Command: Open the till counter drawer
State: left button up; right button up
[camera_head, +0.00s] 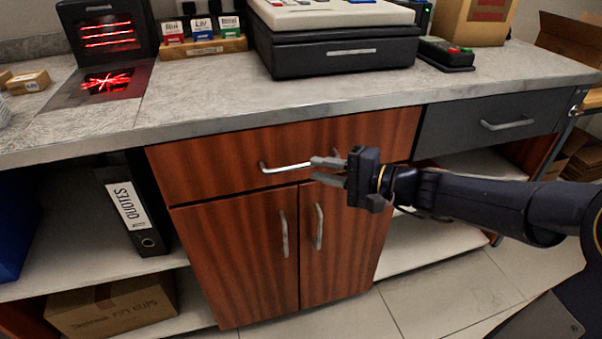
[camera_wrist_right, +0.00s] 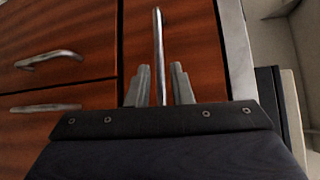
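The wooden drawer (camera_head: 217,153) of the counter is closed, above two wooden doors. Its silver bar handle (camera_head: 285,167) is partly hidden behind my right gripper (camera_head: 318,170). In the right wrist view the same handle (camera_wrist_right: 158,40) runs lengthwise in line with the gap between the fingers of my right gripper (camera_wrist_right: 160,72). The fingers are apart, one on each side of the handle, with a gap showing on both sides. I cannot tell how deep the handle sits between them. My left gripper is not in view.
A grey drawer (camera_head: 490,123) with its own handle is at the right. The door handles (camera_head: 318,227) hang below. The till (camera_head: 340,50) stands on the countertop (camera_head: 200,92). A black binder (camera_head: 133,210) and a cardboard box (camera_head: 115,305) are on the left shelves.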

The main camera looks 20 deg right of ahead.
aim_at(305, 166)
jog(key=x, duration=0.5)
jog(key=shift+w+a+b, duration=0.1)
jog(key=shift+a+b, duration=0.05)
jog(key=shift+b, duration=0.2)
grip_shut()
